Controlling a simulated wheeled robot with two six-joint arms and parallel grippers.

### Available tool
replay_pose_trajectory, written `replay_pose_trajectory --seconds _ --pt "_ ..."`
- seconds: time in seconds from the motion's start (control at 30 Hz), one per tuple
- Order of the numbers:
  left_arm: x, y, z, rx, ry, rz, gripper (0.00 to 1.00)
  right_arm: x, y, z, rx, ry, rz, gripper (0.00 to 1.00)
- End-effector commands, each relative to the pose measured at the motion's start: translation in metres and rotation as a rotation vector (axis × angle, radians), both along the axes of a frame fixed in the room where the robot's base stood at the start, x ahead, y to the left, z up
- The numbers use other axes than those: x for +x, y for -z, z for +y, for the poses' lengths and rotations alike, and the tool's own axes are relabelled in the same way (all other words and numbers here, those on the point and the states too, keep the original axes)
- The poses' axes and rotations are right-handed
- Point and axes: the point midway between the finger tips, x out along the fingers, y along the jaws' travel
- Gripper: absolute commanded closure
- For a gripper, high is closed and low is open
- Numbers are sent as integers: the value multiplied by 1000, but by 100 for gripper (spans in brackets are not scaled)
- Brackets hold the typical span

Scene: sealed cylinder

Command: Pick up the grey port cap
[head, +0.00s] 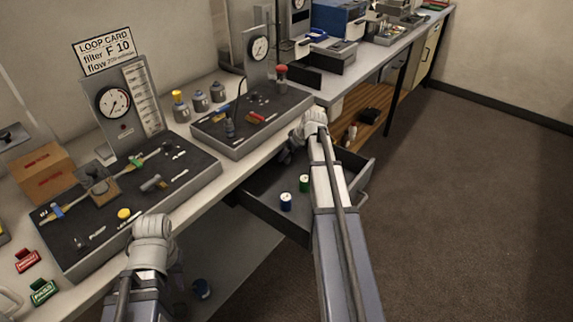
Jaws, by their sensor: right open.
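I cannot pick out the grey port cap for certain. A small grey cylindrical piece (153,182) lies on the left dark tray (190,180), and it may be the cap. A yellow cap (124,214) sits near that tray's front edge. My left gripper (153,228) is at the tray's front edge, right of the yellow cap; its fingers are hidden by its own wrist. My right gripper (287,152) is open over the back of the open drawer (262,213), by the front edge of the right tray (240,145). I see nothing between its fingers.
A gauge panel (115,102) stands behind the left tray. A cardboard box (45,172) is at left. The floor at right is clear.

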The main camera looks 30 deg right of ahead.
Motion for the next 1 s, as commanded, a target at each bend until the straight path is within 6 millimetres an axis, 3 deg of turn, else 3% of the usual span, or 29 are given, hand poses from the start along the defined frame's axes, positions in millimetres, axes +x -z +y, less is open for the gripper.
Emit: replay_pose_trajectory --seconds 0.03,0.1,0.37,1.0 --pt "0 11 0 0 0 0 73 4 11 0 0 0 0 27" --pt "0 14 0 0 0 0 73 7 14 0 0 0 0 27" --pt "0 12 0 0 0 0 73 7 12 1 0 0 0 28" --pt "0 12 0 0 0 0 73 7 12 1 0 0 0 100"
